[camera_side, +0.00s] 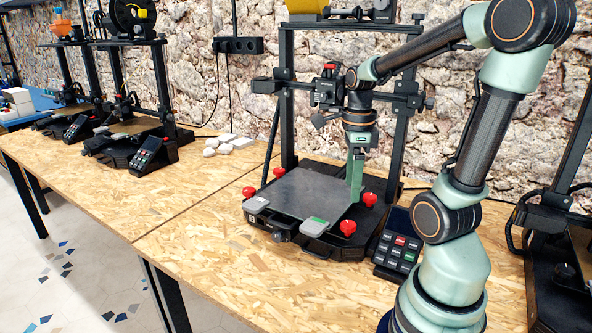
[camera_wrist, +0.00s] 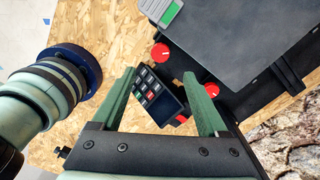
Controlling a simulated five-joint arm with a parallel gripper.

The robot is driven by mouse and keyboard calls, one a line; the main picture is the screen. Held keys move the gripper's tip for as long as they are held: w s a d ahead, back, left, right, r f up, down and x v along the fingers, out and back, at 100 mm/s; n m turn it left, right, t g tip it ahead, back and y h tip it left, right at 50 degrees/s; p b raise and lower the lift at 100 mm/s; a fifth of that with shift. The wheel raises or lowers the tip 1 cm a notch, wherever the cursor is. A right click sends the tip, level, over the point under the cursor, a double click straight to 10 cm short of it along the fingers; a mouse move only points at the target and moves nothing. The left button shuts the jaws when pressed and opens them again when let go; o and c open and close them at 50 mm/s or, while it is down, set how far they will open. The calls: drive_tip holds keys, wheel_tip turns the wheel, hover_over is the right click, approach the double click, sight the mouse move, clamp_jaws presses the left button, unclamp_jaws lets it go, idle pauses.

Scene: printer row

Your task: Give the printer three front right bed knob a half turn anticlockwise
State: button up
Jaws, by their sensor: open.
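The printer (camera_side: 300,192) in the middle of the side view has a grey bed with red knobs at its corners. The front right bed knob (camera_side: 348,227) sits beside the bed's green and grey tab. It also shows in the wrist view (camera_wrist: 160,52), as a red disc with a pale mark, just beyond my fingertips. The back right knob (camera_side: 370,199) shows in the wrist view (camera_wrist: 212,90) near the right finger. My gripper (camera_side: 354,197) points down by the bed's right side. In the wrist view my gripper (camera_wrist: 160,76) is open and empty, touching neither knob.
A control panel with keys and a screen (camera_side: 397,243) stands right of the printer; in the wrist view (camera_wrist: 160,97) it lies between my fingers. The printer's black upright frame (camera_side: 288,100) rises behind the bed. Wooden table (camera_side: 240,275) is clear in front.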

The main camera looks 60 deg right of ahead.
sight(348, 224)
wheel_tip(348, 224, down, 10)
drive_tip(key=shift+r, duration=0.2)
clamp_jaws()
